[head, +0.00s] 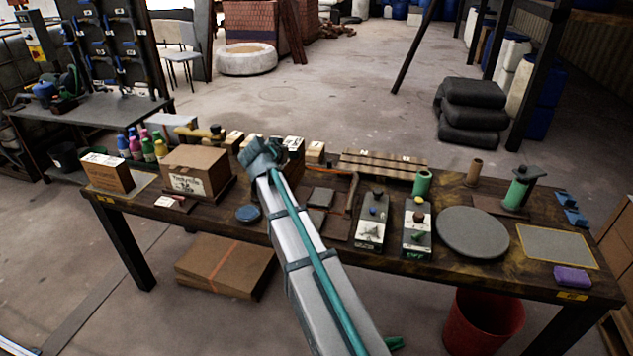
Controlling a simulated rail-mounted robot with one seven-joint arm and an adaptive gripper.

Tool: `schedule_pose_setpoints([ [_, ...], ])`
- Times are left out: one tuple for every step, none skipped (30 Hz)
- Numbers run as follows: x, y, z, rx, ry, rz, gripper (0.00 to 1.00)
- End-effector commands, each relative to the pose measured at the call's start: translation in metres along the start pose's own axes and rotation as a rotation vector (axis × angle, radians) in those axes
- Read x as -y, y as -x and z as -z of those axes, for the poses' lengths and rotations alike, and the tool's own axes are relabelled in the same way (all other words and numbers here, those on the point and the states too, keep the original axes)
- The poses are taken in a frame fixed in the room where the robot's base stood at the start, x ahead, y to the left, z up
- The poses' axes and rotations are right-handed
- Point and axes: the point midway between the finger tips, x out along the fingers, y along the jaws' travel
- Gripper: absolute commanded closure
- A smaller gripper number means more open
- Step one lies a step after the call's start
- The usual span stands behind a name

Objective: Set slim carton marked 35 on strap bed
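My arm reaches up across the bench, and my gripper (262,156) is at its far end, over the back left of the bench. The fingers are too small and hidden to tell whether they are open or hold anything. Several small cartons with white labels stand along the back edge: one left of my gripper (234,140), one just right of it (293,146), and another further right (315,153). Their numbers are too small to read, so I cannot tell which is marked 35. A thin orange strap (325,171) shows right of my gripper, perhaps at the strap bed, partly hidden by cartons.
Bigger cartons (196,170) (107,172) stand at the left. A slatted wooden rack (385,163) lies at the back. Two control boxes (372,226) (417,238), a round grey plate (472,232) and a green-bodied device (517,192) fill the right. A blue disc (248,213) lies near the front edge.

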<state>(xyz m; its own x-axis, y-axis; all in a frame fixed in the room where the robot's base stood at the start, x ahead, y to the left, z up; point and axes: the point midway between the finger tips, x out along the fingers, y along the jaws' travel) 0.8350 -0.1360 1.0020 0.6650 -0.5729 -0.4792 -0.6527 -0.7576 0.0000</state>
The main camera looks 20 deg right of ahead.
Motion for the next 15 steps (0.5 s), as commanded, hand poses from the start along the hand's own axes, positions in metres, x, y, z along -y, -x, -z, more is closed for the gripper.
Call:
schedule_pose_setpoints([
  [-0.011,-0.006,0.001,-0.001,0.001,-0.003,1.00],
  [-0.016,-0.011,0.001,-0.001,0.001,-0.003,1.00],
  [-0.023,-0.016,0.000,0.000,0.001,-0.002,1.00],
  [-0.028,-0.021,-0.001,0.000,0.001,-0.001,1.00],
  [-0.033,-0.026,-0.002,0.001,0.001,-0.002,1.00],
  [-0.039,-0.031,-0.003,0.000,0.001,-0.001,1.00],
  [-0.044,-0.036,-0.003,0.000,0.000,-0.001,1.00],
  [-0.049,-0.041,-0.006,0.000,0.001,-0.001,1.00],
  [-0.052,-0.047,-0.012,0.001,0.002,0.000,1.00],
  [-0.055,-0.051,-0.015,0.001,0.003,0.000,1.00],
  [-0.059,-0.056,-0.018,0.001,0.003,0.000,1.00],
  [-0.062,-0.061,-0.022,0.001,0.003,0.000,1.00],
  [-0.065,-0.065,-0.024,0.001,0.003,0.001,1.00],
  [-0.067,-0.068,-0.027,0.000,0.003,0.002,1.00],
  [-0.070,-0.072,-0.030,0.000,0.003,0.002,1.00],
])
